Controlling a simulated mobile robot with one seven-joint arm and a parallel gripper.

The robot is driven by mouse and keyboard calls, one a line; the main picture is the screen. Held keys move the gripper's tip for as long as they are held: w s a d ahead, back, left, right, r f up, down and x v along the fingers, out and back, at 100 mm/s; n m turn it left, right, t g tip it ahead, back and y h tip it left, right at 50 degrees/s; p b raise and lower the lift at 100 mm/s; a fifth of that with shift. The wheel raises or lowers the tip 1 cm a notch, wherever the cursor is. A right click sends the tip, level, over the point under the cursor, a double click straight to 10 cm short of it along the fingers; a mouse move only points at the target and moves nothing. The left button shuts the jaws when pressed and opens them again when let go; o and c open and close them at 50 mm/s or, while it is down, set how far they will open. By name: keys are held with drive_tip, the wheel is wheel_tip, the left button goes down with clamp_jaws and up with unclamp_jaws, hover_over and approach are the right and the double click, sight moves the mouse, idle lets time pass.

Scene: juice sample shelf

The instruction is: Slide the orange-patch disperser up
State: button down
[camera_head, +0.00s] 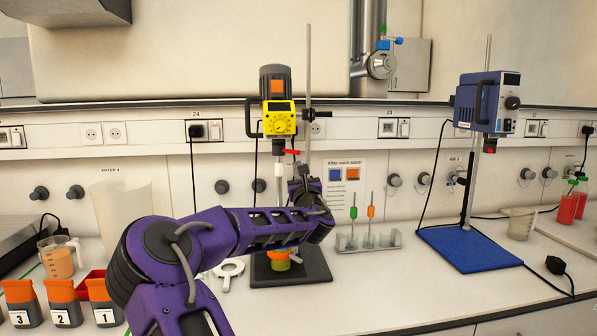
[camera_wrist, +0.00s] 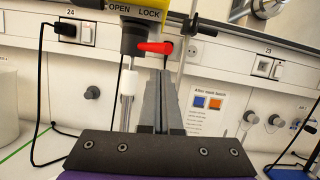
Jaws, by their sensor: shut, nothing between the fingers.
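The orange-patch disperser (camera_head: 278,118) is yellow and dark grey, with an orange square on its motor top. It is mounted on a vertical rod (camera_head: 308,62) over a black base plate (camera_head: 310,268). Its red lever (camera_head: 291,152) sticks out to the right below the body. In the wrist view the red lever (camera_wrist: 155,47) is under the words OPEN and LOCK, and the pale shaft (camera_wrist: 127,85) hangs at left. My gripper (camera_head: 299,176) is below the yellow body, close to the rod. Its fingers (camera_wrist: 160,78) are shut and empty, with their tips just below the lever; contact is unclear.
A rack (camera_head: 368,243) with green and orange tools stands to the right. A blue device (camera_head: 487,103) on a blue base (camera_head: 468,249) is further right. Numbered containers (camera_head: 62,305) are front left.

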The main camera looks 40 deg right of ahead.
drive_tip(key=f+b+v, duration=0.2)
drive_tip(key=v, duration=0.8)
drive_tip(key=shift+d, duration=0.1)
